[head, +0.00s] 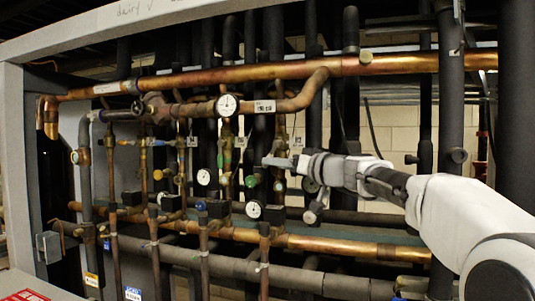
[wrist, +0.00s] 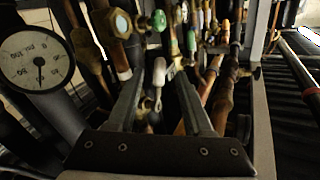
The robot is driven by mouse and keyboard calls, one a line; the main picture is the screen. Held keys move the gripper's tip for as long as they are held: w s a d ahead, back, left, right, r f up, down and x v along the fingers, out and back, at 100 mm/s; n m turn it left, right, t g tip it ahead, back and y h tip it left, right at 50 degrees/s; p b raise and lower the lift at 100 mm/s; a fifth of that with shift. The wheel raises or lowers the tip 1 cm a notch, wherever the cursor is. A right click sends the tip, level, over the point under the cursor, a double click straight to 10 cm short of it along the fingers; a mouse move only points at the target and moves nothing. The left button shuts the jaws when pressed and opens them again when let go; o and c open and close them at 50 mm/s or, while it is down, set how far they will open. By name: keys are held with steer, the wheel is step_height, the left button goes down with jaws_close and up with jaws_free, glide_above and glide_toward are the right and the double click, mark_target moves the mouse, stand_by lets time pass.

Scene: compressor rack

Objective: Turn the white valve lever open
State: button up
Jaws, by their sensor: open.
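The white valve lever (wrist: 159,72) shows in the wrist view as a small white handle with a metal lower end, hanging roughly upright. In that view it appears between the two fingers of my gripper (wrist: 160,90), near their tips. The fingers are apart, and I see no clear contact with the lever. In the head view my gripper (head: 280,162) reaches in from the right, pointing left in front of the pipes. I cannot make out the lever for certain there; my gripper and the crowded fittings may hide it.
Green knobs (wrist: 159,20) and a brass fitting (wrist: 118,22) are close beyond the fingers. A round gauge (wrist: 37,60) is at the left of the wrist view. A copper pipe (head: 240,76) crosses above my gripper, and another copper pipe (head: 330,245) runs below.

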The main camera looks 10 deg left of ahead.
steer(key=shift+p+x, duration=0.85)
steer(key=shift+x, duration=1.45)
jaws_close()
